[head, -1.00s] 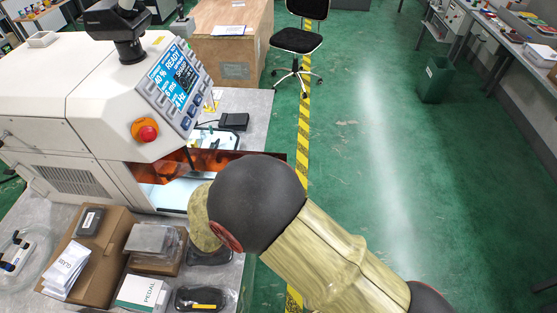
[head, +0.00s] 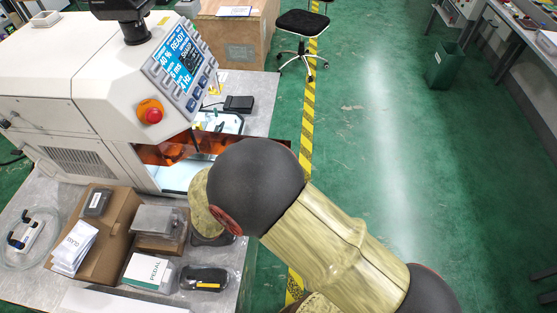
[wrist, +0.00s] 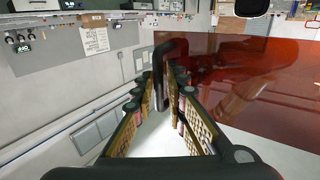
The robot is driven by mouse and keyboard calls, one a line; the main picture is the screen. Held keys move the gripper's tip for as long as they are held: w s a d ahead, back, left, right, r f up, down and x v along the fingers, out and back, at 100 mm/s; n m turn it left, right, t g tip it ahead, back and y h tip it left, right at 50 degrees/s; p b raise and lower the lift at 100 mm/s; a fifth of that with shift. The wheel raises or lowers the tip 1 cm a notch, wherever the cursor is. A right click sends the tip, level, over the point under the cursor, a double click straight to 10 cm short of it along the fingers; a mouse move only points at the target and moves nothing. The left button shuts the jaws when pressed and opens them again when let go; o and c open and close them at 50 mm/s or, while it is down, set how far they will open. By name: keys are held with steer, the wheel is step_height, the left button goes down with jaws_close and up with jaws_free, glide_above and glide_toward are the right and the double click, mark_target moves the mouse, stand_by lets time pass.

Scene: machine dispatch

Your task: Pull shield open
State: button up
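The shield (head: 180,150) is an orange-red see-through panel across the front of the machine's lit chamber in the head view. It fills the right of the wrist view (wrist: 270,85). Its dark handle (wrist: 172,48) stands up at the panel's left side. My gripper (wrist: 164,80) has its fingers apart, with the handle between the fingertips; I see no clear contact with it. The handle's lower part is partly hidden by the fingers. In the head view my arm hides the gripper and part of the shield.
The white machine (head: 60,60) with its red stop button (head: 152,114) stands left. In front on the grey table are a cardboard box (head: 105,235), a pedal box (head: 148,272) and bagged items (head: 203,280).

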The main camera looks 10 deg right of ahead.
steer(key=v, duration=1.2)
stand_by(0.4)
